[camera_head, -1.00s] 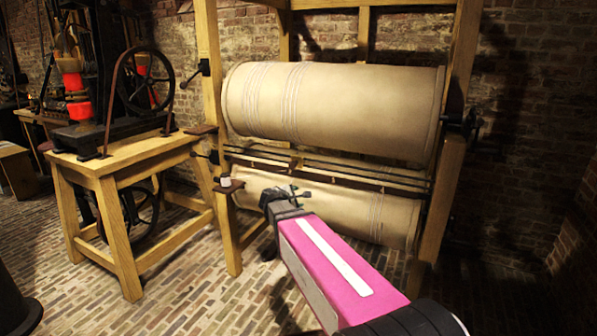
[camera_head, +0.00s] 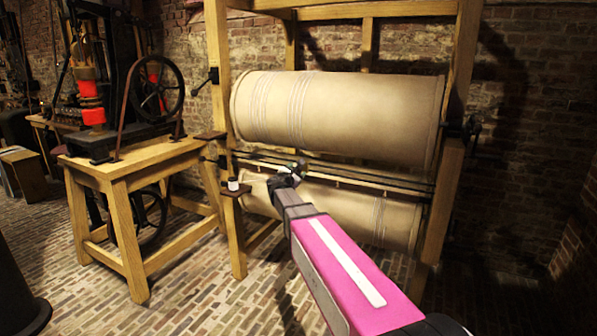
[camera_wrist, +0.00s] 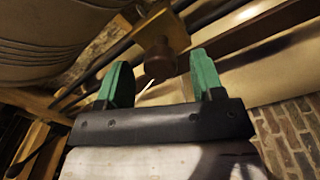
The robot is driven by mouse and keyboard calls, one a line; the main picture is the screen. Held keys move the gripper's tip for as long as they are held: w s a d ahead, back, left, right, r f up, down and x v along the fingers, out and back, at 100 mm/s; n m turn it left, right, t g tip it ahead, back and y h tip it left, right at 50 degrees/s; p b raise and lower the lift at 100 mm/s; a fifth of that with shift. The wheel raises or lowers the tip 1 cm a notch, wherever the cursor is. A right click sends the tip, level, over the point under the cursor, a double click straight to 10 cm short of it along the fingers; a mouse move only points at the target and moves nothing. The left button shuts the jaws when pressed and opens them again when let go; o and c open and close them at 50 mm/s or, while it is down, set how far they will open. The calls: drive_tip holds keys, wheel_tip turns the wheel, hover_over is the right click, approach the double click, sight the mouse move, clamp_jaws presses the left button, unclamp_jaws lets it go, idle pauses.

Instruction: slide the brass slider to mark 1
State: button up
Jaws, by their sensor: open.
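The brass slider (camera_wrist: 170,27) is a yellowish plate on dark rods, with a brown knob (camera_wrist: 160,60) in front, in the wrist view. My gripper (camera_wrist: 162,80) is open, its two green fingers on either side of the knob's near end, with gaps on both sides. I cannot tell how deep the knob sits between the fingertips. In the head view my gripper (camera_head: 292,170) is at the rods between the two rollers, left of their middle, and hides the slider there. Mark 1 cannot be made out in either view.
Dark rods (camera_head: 390,183) run across a wooden frame (camera_head: 453,185) between an upper pale roller (camera_head: 340,115) and a lower one (camera_head: 355,210). A small shelf with a white-topped jar (camera_head: 233,184) stands left of my gripper. A wooden bench with a wheel (camera_head: 156,92) stands further left.

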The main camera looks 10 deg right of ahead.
drive_tip(key=shift+x, duration=1.45)
clamp_jaws()
drive_tip(key=w+a, duration=0.6)
drive_tip(key=a, duration=0.3)
drive_tip(key=w+a, duration=0.7)
drive_tip(key=a, duration=0.3)
drive_tip(key=shift+w, duration=0.35)
unclamp_jaws()
drive_tip(key=shift+a, duration=0.1)
drive_tip(key=shift+s, duration=0.1)
